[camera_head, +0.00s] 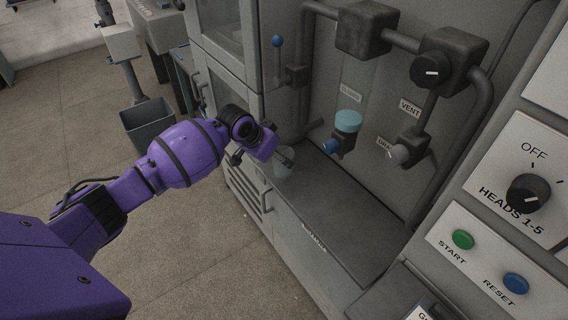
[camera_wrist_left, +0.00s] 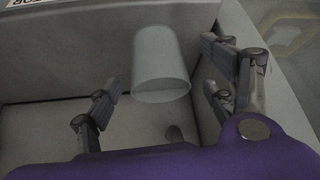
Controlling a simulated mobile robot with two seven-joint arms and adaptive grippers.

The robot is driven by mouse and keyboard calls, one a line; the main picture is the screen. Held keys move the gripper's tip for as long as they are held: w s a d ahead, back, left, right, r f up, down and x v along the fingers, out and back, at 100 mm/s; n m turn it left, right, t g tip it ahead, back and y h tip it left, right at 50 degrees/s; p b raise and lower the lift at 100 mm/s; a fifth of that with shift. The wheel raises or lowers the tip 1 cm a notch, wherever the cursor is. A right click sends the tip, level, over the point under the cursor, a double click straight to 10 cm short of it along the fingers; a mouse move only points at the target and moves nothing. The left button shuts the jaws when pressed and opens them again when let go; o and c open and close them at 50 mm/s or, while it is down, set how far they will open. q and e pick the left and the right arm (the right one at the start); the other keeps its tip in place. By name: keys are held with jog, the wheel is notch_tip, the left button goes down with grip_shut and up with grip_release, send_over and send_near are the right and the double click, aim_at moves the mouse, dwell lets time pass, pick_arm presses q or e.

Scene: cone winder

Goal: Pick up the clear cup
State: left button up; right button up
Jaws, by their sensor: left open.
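The clear cup (camera_wrist_left: 161,66) is a pale, translucent tapered cup. In the left wrist view it lies between and just beyond the two fingers of my left gripper (camera_wrist_left: 162,95), with gaps on both sides. In the head view the cup (camera_head: 284,163) stands on the grey ledge, partly hidden by the gripper. My left gripper (camera_head: 264,158) is open and empty beside the cup, reaching in from the left. My right gripper is in neither view.
The grey ledge (camera_head: 345,225) runs along the machine front. Above it are a blue-capped valve (camera_head: 346,122), pipes and knobs. A control panel with a green START button (camera_head: 463,240) is at right. A grey bin (camera_head: 149,124) stands on the floor at left.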

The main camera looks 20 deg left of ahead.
pick_arm(q)
jog(key=x, duration=0.4)
jog(key=shift+w+d+f, duration=0.15)
jog(key=shift+d+f, duration=0.05)
jog(key=c, duration=1.2)
